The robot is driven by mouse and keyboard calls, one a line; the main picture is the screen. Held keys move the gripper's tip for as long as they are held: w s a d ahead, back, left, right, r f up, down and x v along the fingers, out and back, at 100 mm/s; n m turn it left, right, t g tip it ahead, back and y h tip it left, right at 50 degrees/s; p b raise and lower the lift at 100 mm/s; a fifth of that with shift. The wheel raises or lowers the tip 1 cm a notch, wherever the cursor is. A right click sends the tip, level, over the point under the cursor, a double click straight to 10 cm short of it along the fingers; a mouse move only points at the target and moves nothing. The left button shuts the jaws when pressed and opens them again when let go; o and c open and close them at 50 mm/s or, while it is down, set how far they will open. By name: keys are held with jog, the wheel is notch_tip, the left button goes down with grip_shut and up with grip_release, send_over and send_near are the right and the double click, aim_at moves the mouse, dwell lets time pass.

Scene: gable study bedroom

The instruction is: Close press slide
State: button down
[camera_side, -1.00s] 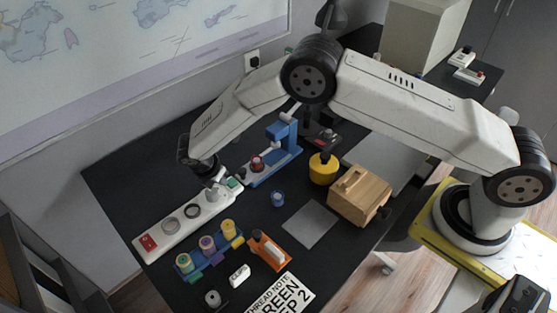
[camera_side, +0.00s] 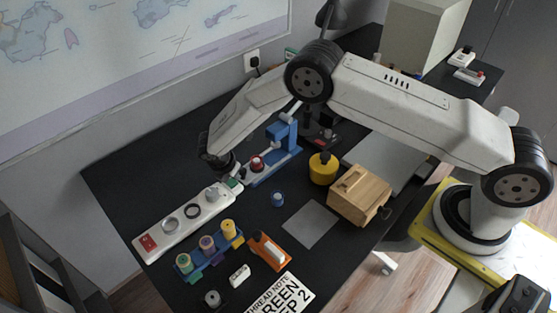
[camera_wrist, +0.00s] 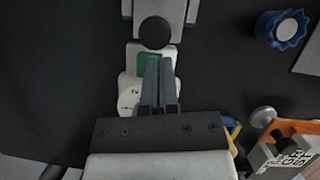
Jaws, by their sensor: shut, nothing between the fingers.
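A blue press (camera_side: 284,140) stands on a long blue base at the middle of the black desk, with a red-rimmed round part (camera_side: 257,163) low on its near end. Which part is its slide I cannot tell for certain. In the wrist view a dark disc (camera_wrist: 155,33) on a pale, blue-edged part lies just beyond my fingertips. My gripper (camera_wrist: 160,62) is shut and empty, pointing at that disc, right of a green patch (camera_wrist: 148,62). In the side view my gripper (camera_side: 232,174) is low, between the press and the white strip's green end; its tips are hard to make out.
The white strip (camera_side: 158,233) with rings and a red end runs to the lower left. Desk left of the strip is clear.

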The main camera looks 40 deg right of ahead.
aim_at(258, 163)
jog(key=d, duration=0.9)
jog(key=shift+d, duration=0.15)
jog(key=shift+s+a, duration=0.1)
jog(key=shift+a, duration=0.45)
jog(key=a, duration=0.3)
jog(key=shift+s+a, duration=0.2)
jog(key=shift+s, duration=0.15)
jog(key=v, duration=1)
jog(key=shift+r, duration=0.1)
